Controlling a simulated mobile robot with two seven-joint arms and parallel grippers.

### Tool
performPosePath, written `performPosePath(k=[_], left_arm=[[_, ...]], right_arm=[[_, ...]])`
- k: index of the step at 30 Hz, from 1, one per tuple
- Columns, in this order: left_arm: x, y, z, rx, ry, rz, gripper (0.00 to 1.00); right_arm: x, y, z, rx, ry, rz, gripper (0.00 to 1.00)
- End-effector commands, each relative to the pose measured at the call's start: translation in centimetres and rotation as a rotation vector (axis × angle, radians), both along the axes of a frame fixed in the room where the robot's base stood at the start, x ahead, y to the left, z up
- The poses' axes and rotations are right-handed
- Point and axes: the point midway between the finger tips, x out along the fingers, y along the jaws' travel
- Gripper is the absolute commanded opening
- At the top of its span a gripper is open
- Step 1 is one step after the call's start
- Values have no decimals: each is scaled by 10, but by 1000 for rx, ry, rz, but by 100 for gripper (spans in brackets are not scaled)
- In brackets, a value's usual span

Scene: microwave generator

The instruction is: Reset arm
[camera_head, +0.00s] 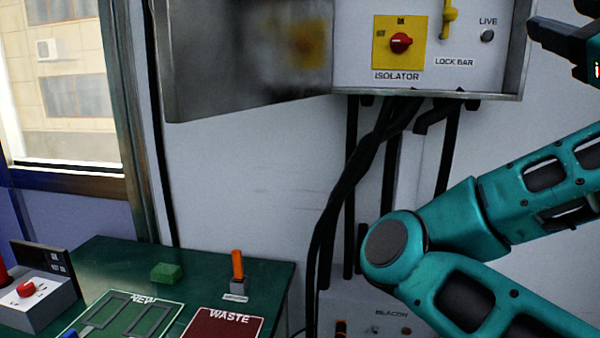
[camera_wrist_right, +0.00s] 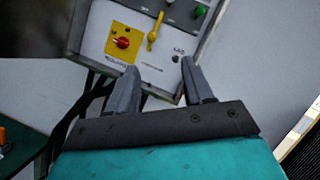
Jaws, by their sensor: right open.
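My right arm (camera_head: 480,225) is teal and bent at the right of the head view. Part of my right gripper (camera_head: 562,38) shows at the upper right edge, beside the open wall cabinet. In the right wrist view my right gripper (camera_wrist_right: 157,88) is open, with nothing between its two grey fingers. Its fingers point toward the cabinet panel (camera_wrist_right: 147,66) and appear apart from it. My left gripper is in neither view.
The cabinet holds a red isolator knob (camera_head: 401,43) on a yellow plate and a yellow lever (camera_head: 449,20). Its door (camera_head: 245,60) stands open to the left. Black cables (camera_head: 345,190) hang below. A green table (camera_head: 215,262) at lower left carries several items.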

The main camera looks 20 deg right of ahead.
Motion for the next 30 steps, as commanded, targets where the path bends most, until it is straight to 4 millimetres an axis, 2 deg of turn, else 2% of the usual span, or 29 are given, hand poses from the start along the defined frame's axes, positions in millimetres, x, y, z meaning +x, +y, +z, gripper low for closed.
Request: performPosePath(k=[1,8,11,14,17,22,26,29,30], left_arm=[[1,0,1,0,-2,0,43],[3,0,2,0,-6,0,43],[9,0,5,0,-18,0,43],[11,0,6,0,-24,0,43],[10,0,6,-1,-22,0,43],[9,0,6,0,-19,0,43],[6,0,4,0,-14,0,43],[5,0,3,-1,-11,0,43],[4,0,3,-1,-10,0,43]], right_arm=[[0,0,0,0,0,0,51],[50,2,-36,-268,175,-112,51],[74,5,-58,-414,259,-157,51],[100,11,-88,-590,354,-191,51],[128,19,-128,-792,453,-213,51],[163,41,-210,-1146,596,-201,51],[176,62,-283,-1417,674,-152,51],[176,80,-344,-1623,709,-94,51],[174,88,-370,-1704,719,-65,51]])
